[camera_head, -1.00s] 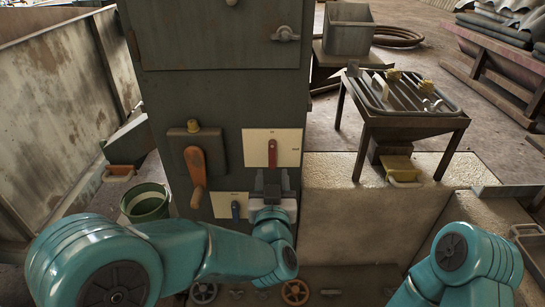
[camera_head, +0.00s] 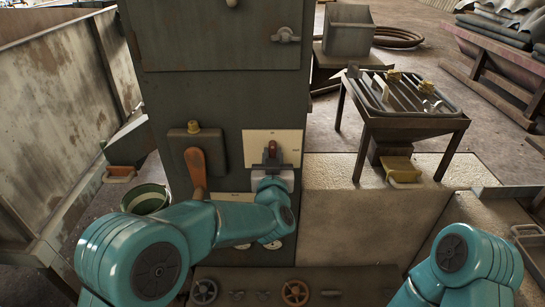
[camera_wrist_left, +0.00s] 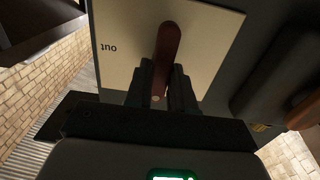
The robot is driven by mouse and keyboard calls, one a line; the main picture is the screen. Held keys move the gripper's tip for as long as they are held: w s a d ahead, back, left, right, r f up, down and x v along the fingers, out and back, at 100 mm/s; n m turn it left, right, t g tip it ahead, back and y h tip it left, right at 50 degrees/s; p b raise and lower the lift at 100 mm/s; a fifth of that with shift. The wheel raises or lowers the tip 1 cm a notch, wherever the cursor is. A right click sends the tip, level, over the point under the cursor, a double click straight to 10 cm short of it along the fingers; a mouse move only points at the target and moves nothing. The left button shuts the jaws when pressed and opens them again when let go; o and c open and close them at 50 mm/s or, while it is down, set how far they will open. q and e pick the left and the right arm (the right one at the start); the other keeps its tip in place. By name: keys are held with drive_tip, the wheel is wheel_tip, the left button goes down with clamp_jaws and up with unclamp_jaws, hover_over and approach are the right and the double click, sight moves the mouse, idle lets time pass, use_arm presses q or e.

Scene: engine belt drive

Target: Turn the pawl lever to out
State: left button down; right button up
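The pawl lever (camera_head: 272,148) is a red handle on a cream plate (camera_head: 290,140) on the dark green cabinet; it stands about vertical. My left gripper (camera_head: 272,160) is at its lower end. In the left wrist view, the lever (camera_wrist_left: 168,42) runs between the two dark fingers (camera_wrist_left: 163,78), which are close on both sides of it; its lower end is partly hidden by them. The word "out" shows upside down on the plate (camera_wrist_left: 115,60), to the left of the lever. My right gripper is outside the head view; only its arm shows at lower right.
An orange lever (camera_head: 196,168) is close to the left. A lower cream plate (camera_head: 232,196) is mostly covered by my left arm. Handwheels (camera_head: 295,292) line the bottom. A green bucket (camera_head: 146,198) and a slatted table (camera_head: 405,110) stand to the sides.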

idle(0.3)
use_arm(q)
drive_tip(key=m+p, duration=0.2)
drive_tip(key=m, duration=0.1)
drive_tip(key=shift+d+r+m+p, duration=0.1)
drive_tip(key=shift+d+m+p, duration=0.05)
drive_tip(key=shift+m+p, duration=0.2)
drive_tip(key=m+p, duration=0.1)
drive_tip(key=m, duration=0.3)
drive_tip(key=m+p, duration=0.2)
drive_tip(key=m, duration=0.3)
drive_tip(key=f+m+p, duration=0.1)
drive_tip(key=m+p, duration=0.1)
drive_tip(key=m, duration=0.3)
drive_tip(key=shift+d, duration=0.3)
drive_tip(key=shift+m, duration=0.25)
drive_tip(key=c, duration=1)
unclamp_jaws()
